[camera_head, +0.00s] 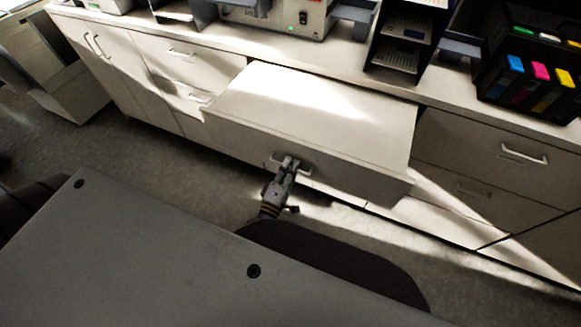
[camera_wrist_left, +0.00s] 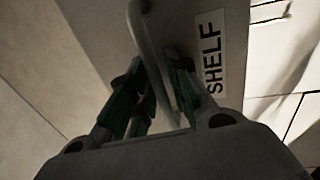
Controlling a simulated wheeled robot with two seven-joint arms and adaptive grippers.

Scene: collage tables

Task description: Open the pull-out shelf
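The pull-out shelf (camera_head: 310,97) is a pale box-like unit in the counter front. It stands well out from the cabinets, with its flat top showing. Its front bears a handle (camera_head: 301,171), and a "SHELF" label (camera_wrist_left: 214,65) shows in the left wrist view. My left gripper (camera_head: 288,163) is at this handle. In the left wrist view the handle bar (camera_wrist_left: 154,50) passes between the two dark green fingers (camera_wrist_left: 158,75), which close in on it. The exact finger contact is partly hidden. My right gripper is not in view.
Drawers with handles flank the shelf on the left (camera_head: 182,54) and right (camera_head: 524,155). The counter above holds an instrument (camera_head: 300,17), a dark rack (camera_head: 405,40) and a box of coloured cartridges (camera_head: 530,75). Grey floor (camera_head: 150,165) lies open in front of the left cabinets.

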